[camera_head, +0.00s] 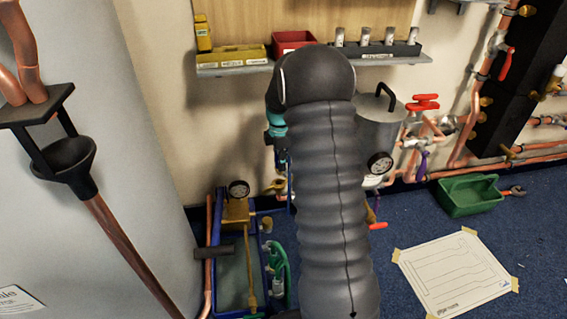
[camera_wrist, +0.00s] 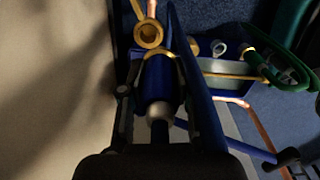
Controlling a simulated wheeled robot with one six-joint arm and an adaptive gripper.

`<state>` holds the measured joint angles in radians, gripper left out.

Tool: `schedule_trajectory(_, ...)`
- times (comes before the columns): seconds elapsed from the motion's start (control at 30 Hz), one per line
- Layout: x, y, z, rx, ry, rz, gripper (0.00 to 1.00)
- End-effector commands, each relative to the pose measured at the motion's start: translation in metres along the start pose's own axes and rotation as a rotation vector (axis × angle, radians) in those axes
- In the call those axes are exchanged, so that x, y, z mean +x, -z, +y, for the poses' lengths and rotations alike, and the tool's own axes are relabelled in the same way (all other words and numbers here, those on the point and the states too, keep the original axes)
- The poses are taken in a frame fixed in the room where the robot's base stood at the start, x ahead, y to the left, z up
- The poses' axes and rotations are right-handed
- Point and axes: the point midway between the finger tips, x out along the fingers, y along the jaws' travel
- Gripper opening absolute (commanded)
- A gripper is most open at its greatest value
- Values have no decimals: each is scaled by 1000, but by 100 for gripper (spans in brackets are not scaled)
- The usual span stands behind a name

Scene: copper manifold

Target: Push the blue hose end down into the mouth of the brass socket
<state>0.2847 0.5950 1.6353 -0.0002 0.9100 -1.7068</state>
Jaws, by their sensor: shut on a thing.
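In the wrist view my gripper (camera_wrist: 157,98) is shut on the blue hose end (camera_wrist: 158,82), a dark blue cylinder between the two dark fingers. The brass socket (camera_wrist: 148,34), a round brass ring with a dark mouth, shows just beyond the hose end's far tip. The hose end looks close to the socket mouth and slightly right of it; I cannot tell whether they touch.
A green crate (camera_head: 470,196) and a paper sheet (camera_head: 456,275) lie right. Blue carpet between is clear.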

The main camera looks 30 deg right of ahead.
Motion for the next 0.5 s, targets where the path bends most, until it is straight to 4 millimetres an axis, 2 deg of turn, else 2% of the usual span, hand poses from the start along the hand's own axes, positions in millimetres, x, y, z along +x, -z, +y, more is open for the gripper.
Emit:
schedule_trajectory(0.23,-2,3,21,0,0,0,0)
schedule_trajectory(0.3,10,3,20,0,2,0,0)
schedule_trajectory(0.5,26,2,20,0,0,0,0)
